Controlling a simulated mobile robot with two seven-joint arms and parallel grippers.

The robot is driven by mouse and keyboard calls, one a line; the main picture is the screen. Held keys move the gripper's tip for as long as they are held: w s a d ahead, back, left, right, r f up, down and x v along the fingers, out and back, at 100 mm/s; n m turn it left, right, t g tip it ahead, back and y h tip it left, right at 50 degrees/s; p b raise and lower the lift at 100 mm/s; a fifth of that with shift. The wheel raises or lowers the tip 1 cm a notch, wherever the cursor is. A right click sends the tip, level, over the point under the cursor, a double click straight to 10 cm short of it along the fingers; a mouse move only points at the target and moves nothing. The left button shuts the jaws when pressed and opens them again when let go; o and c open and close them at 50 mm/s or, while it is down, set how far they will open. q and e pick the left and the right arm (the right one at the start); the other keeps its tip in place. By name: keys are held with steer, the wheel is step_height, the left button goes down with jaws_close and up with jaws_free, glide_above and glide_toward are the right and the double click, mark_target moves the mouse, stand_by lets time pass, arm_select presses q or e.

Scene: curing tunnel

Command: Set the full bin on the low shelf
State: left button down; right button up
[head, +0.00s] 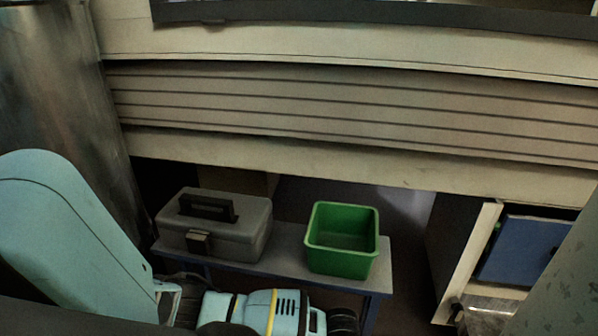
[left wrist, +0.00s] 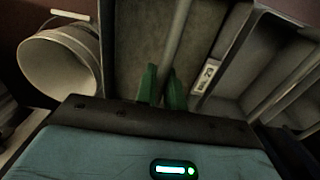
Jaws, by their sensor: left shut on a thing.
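In the left wrist view the green fingertips of my left gripper (left wrist: 161,88) are shut on a thin grey bar or rim (left wrist: 175,40) that runs up and away from them. I cannot tell whether this is part of the full bin. In the head view my left arm comes in from the left, but its fingertips do not show. A low shelf (head: 287,250) stands under the pale ribbed panel. On its right end stands an open green bin (head: 341,262), which looks empty. My right gripper is not in view.
A grey toolbox (head: 228,243) fills the shelf's left part, leaving a narrow gap before the green bin. A white cabinet (head: 467,262) stands at the right. The wrist view shows a white bucket (left wrist: 62,62) at left and a grey container with a label (left wrist: 206,76) at right.

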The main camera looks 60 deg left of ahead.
arm_select(q)
step_height(320, 180, down, 2)
steer(key=shift+f+b, duration=0.25)
steer(key=shift+b, duration=0.2)
steer(key=c, duration=1.5)
jaws_free()
